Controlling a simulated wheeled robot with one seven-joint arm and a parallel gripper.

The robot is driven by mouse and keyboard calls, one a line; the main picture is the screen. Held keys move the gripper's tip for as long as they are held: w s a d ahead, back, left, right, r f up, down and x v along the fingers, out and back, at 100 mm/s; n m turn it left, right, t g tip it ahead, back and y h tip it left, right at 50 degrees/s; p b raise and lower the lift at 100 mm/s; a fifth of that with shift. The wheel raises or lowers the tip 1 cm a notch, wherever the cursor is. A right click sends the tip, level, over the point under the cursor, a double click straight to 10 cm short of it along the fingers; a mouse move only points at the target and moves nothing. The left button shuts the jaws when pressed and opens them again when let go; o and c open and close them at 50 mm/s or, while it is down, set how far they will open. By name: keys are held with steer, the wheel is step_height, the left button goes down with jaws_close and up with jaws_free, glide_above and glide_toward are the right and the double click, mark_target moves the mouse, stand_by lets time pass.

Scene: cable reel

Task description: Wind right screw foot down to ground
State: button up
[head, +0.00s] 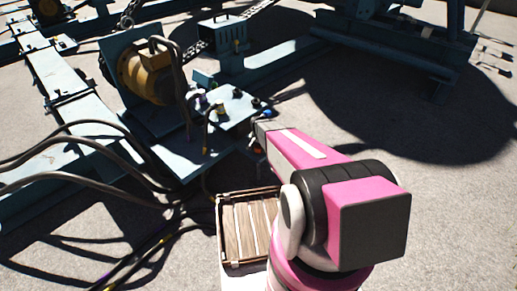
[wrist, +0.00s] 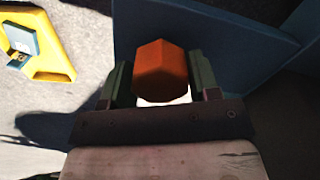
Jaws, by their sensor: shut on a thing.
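An orange hexagonal head (wrist: 162,68) fills the middle of the wrist view. It sits between the two dark green fingers of my gripper (wrist: 162,84), which is shut on it from left and right. It looks like the top of the screw foot, but its shaft and base are hidden, so I cannot tell how far it stands from the ground.
Blue steel plate (wrist: 200,35) stands close behind the orange head. A yellow object (wrist: 52,62) lies on the pale ground at left in the wrist view. In the head view, a slatted wooden crate (head: 232,225) is beside my arm, and black hoses (head: 85,140) loop at left.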

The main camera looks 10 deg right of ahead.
steer(key=m, duration=0.5)
steer(key=shift+m, duration=0.3)
steer(key=m, duration=0.5)
steer(key=shift+m, duration=0.3)
steer(key=m, duration=1)
steer(key=shift+m, duration=0.3)
steer(key=o, duration=0.9)
